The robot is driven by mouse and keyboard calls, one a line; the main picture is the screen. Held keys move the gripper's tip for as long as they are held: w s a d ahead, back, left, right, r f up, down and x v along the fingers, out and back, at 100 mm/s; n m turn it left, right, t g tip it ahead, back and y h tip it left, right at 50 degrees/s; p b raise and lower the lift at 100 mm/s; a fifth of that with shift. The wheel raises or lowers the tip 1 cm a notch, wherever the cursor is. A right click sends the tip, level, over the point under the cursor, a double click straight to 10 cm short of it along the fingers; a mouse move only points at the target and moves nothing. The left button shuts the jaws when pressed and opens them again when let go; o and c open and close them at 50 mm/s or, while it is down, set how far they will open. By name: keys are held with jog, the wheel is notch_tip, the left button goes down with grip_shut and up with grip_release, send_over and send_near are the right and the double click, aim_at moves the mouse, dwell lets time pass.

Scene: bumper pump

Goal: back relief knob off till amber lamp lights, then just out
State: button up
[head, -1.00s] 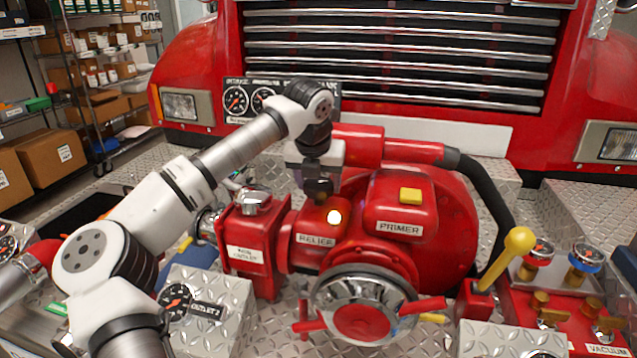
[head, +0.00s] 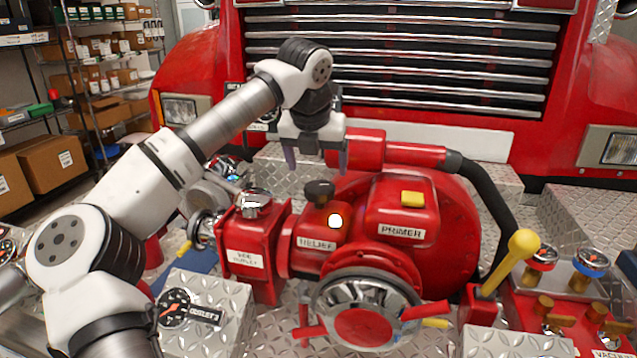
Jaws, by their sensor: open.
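The relief knob (head: 319,192) is a dark knob on top of the red box marked RELIEF (head: 316,244). The lamp (head: 335,221) on that box's face is lit, with a bright white centre and a warm amber rim. My gripper (head: 316,165) hangs above and a little behind the knob, fingers pointing down and spread apart. It is empty and clear of the knob, which shows in full.
The red PRIMER box (head: 401,208) with a yellow button stands just right of the relief box. A red pipe and black hose (head: 487,200) run behind. A yellow-knobbed lever (head: 520,243) rises at right.

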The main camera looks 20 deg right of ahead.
jog(key=v, duration=0.7)
jog(key=shift+b, duration=0.35)
jog(key=shift+r, duration=0.1)
